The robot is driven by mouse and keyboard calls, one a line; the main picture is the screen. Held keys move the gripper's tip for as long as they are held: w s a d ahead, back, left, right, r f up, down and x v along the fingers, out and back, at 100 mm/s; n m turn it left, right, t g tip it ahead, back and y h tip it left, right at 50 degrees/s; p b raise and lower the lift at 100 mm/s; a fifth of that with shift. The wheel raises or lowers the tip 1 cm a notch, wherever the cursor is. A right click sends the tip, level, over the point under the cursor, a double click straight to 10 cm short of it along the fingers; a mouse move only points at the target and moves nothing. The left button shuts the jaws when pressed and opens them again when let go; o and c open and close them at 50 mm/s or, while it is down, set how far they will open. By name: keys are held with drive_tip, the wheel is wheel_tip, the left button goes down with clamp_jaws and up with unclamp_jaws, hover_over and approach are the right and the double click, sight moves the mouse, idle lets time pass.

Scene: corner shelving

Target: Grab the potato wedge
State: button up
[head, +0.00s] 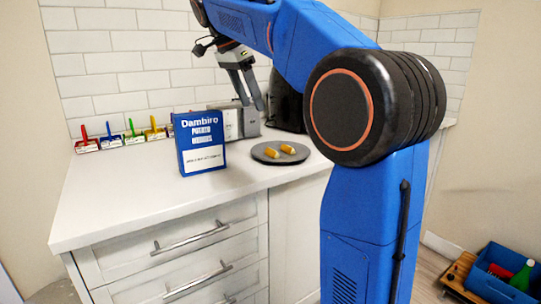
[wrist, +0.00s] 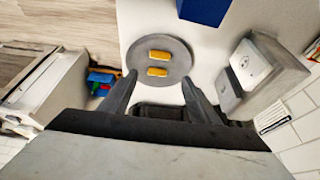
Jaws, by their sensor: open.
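Two golden-yellow potato wedges lie apart on a round dark grey plate (head: 262,156) on the white counter. In the head view, one wedge (head: 271,152) is on the left and one (head: 288,149) on the right. In the wrist view, one wedge (wrist: 159,55) is farther from my fingers and one (wrist: 157,72) nearer; the plate (wrist: 178,50) shows between and beyond my fingertips. My gripper (head: 252,106) is open and empty, above the counter behind the plate. It also shows in the wrist view (wrist: 160,76), fingers spread on either side of the plate's near part.
A grey appliance (head: 236,122) and a dark object (head: 287,108) stand behind. Several small coloured-handled items line the wall. The counter's left front (head: 130,200) is clear.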

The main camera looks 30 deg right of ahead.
sight(271, 150)
drive_tip(key=x, duration=1.7)
drive_tip(key=shift+s+f, duration=0.1)
drive_tip(key=c, duration=0.8)
